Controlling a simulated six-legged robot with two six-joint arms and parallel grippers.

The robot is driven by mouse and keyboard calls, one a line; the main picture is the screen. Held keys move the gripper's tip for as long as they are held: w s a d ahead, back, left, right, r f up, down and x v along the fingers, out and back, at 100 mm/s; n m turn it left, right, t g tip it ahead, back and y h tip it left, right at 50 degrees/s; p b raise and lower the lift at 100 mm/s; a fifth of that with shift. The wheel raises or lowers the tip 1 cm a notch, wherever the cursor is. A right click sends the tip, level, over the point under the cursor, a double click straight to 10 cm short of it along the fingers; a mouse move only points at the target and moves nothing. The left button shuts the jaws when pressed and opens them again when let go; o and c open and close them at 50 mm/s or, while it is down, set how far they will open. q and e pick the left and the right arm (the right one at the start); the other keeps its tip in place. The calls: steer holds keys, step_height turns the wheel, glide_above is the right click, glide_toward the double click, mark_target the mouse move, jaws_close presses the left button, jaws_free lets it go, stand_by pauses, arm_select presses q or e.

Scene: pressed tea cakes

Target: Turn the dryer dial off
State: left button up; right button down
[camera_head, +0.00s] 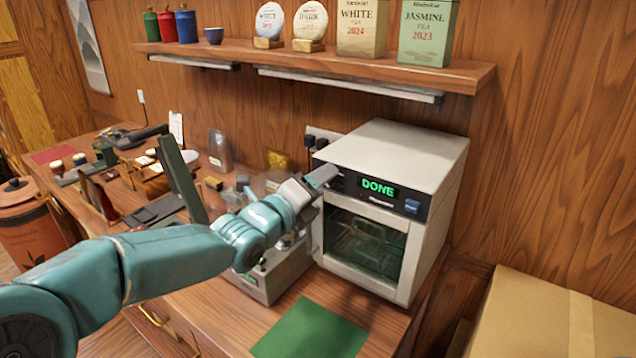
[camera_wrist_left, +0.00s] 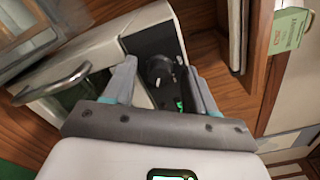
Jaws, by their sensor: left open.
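The dryer (camera_head: 400,150) is a white box with a dark glass door (camera_head: 365,244). Its black panel shows a green "DONE" display (camera_head: 379,188) and a blue button (camera_head: 411,207). My left gripper (camera_head: 324,177) is at the left end of this panel, and it hides the dial in the head view. In the left wrist view the round black dial (camera_wrist_left: 158,72), with a small pale mark, lies between the two open fingers. I cannot tell whether either finger touches it. My right gripper is in neither view.
A wooden shelf (camera_head: 400,66) with tea cakes and tins runs above the dryer. A small grey device (camera_head: 267,280) stands under my left arm. A green mat (camera_head: 310,331) lies in front of the dryer. A cardboard box (camera_head: 540,315) is at the right.

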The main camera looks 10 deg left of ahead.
arm_select(q)
steer(key=c, duration=1)
steer(key=shift+d+f+n+b, duration=0.15)
steer(key=shift+n+b, duration=0.25)
steer(key=shift+n, duration=3.55)
steer(key=shift+a+f+n+b, duration=0.1)
steer(key=shift+n+b, duration=0.3)
steer(key=shift+n, duration=3.6)
steer(key=shift+d+f+n+b, duration=0.15)
steer(key=shift+n+b, duration=0.25)
steer(key=shift+n, duration=3.55)
steer(key=o, duration=1)
steer(key=shift+s, duration=0.1)
